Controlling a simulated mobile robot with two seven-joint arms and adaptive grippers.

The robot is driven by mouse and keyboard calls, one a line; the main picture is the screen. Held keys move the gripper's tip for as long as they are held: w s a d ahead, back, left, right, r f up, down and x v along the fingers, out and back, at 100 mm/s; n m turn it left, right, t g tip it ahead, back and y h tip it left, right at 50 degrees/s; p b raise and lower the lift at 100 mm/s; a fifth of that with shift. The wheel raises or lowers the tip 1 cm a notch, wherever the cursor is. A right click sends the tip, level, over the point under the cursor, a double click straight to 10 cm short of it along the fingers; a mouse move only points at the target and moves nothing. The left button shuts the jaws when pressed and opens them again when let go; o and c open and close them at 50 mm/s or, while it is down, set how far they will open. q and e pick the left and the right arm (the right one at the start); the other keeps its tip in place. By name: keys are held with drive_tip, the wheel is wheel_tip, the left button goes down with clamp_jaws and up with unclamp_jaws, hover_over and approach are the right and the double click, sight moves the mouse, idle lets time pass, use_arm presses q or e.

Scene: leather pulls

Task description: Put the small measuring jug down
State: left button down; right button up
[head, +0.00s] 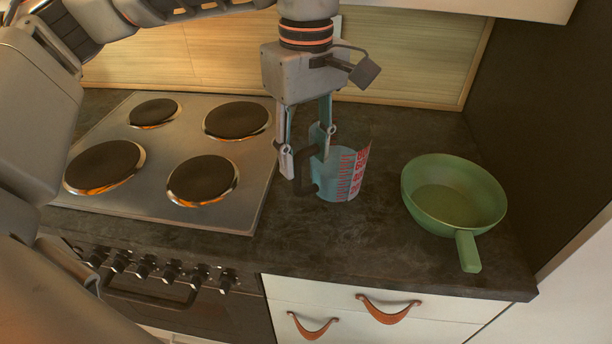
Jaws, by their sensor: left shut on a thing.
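The small measuring jug (345,178) is a clear bluish jug with red markings and a dark handle (306,172) on its left side. It is upright at the dark countertop (300,236), between the stove and a green pan. I cannot tell whether its base touches the counter. My left gripper (305,160) points down from above and is shut on the jug at its handle side. The fingers partly hide the handle and the jug's left rim. My right gripper is not in view.
A stove with several round hot plates (202,179) lies to the left of the jug. A green frying pan (455,194) sits on the right, its handle toward the front edge. Counter in front of the jug is clear. White drawers with leather pulls (388,309) are below.

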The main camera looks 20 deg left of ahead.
use_arm(q)
drive_tip(key=shift+f, duration=2.4)
drive_tip(key=c, duration=1.3)
unclamp_jaws()
drive_tip(key=shift+f, duration=0.15)
wheel_tip(320, 180, up, 12)
drive_tip(key=shift+r+p, duration=0.15)
drive_tip(key=shift+p, duration=0.4)
